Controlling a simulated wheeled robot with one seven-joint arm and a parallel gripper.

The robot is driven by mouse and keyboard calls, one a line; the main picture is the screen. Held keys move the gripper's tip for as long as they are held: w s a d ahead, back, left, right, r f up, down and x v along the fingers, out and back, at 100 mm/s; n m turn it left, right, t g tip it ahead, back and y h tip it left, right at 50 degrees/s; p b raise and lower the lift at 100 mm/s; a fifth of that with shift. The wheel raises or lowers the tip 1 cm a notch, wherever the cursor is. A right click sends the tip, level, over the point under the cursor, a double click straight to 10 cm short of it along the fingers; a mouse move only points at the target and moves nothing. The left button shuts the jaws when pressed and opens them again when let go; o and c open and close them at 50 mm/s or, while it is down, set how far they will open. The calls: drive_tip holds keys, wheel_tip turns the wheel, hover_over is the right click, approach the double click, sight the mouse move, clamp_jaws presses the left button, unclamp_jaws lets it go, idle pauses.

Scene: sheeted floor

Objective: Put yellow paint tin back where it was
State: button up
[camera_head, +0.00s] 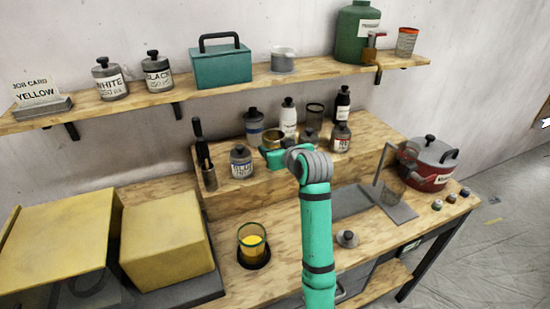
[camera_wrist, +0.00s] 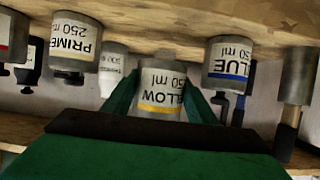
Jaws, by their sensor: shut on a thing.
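The yellow paint tin (camera_head: 272,140), a small grey tin, is at the raised step of the bench, behind the teal end of my arm. In the wrist view, which is upside down, the yellow tin (camera_wrist: 158,92) shows its label with a yellow stripe. My gripper (camera_wrist: 160,105) is shut on it, one green finger on each side. I cannot tell whether its base touches the step. The blue tin (camera_head: 241,162) stands to its left on the step. A loose round lid (camera_head: 347,239) with a knob lies on the bench below.
Bottles and tins crowd the step, including a white bottle (camera_head: 288,117) and a red-labelled tin (camera_head: 340,138). A glass of yellow paint (camera_head: 252,241) stands on the bench front. A job card (camera_head: 38,95) reading YELLOW is on the upper shelf (camera_head: 225,92).

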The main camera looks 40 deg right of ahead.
drive_tip(key=shift+w+d+f, duration=0.45)
drive_tip(key=shift+f, duration=0.25)
drive_tip(key=shift+w+d+f, duration=0.1)
drive_tip(key=shift+w+f, duration=0.05)
drive_tip(key=shift+f, duration=0.75)
drive_tip(key=shift+w+f, duration=0.1)
drive_tip(key=shift+f, duration=0.8)
drive_tip(key=shift+f, duration=0.15)
drive_tip(key=o, duration=1.4)
drive_tip(key=shift+s+r, duration=0.1)
drive_tip(key=shift+r, duration=0.1)
drive_tip(key=v, duration=1.2)
